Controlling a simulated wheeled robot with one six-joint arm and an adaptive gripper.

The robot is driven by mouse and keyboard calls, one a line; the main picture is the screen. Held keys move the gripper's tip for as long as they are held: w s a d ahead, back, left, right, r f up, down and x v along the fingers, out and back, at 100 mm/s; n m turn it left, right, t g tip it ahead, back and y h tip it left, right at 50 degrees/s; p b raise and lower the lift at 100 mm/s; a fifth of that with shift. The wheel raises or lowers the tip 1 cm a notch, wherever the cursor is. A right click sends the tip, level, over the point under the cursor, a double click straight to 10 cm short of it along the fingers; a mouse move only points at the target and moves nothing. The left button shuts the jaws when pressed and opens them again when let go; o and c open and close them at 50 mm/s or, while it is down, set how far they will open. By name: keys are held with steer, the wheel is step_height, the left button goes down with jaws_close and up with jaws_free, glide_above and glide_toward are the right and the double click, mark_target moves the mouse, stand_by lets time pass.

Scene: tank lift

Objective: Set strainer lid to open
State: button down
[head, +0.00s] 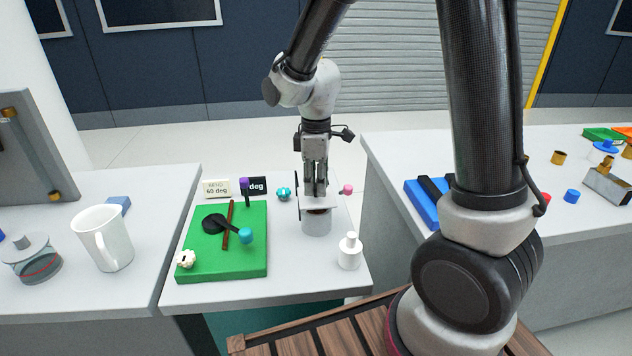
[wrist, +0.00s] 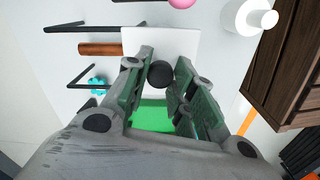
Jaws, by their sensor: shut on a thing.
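The strainer (head: 316,226) is a light grey cylinder on the middle table's right part. Its lid (head: 306,208) is a pale square plate at its top, also in the wrist view (wrist: 160,42). A dark round knob (wrist: 161,74) sits between my fingertips in the wrist view. My gripper (head: 316,196) points down over the strainer and is shut on this knob. My fingers hide part of the lid.
A green board (head: 222,265) with a black-and-teal handle lies to the left. A white bottle (head: 349,252) stands close at the front right. A pink knob (head: 347,189) and a teal knob (head: 283,194) are behind. A white mug (head: 103,240) stands on the left table.

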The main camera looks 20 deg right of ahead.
steer(key=w+d, duration=0.1)
steer(key=w, duration=0.8)
steer(key=shift+w+d, duration=0.35)
steer(key=shift+d, duration=0.05)
steer(key=c, duration=1.2)
jaws_free()
steer(key=shift+r, duration=0.15)
step_height(320, 180, up, 12)
steer(key=shift+f, duration=0.1)
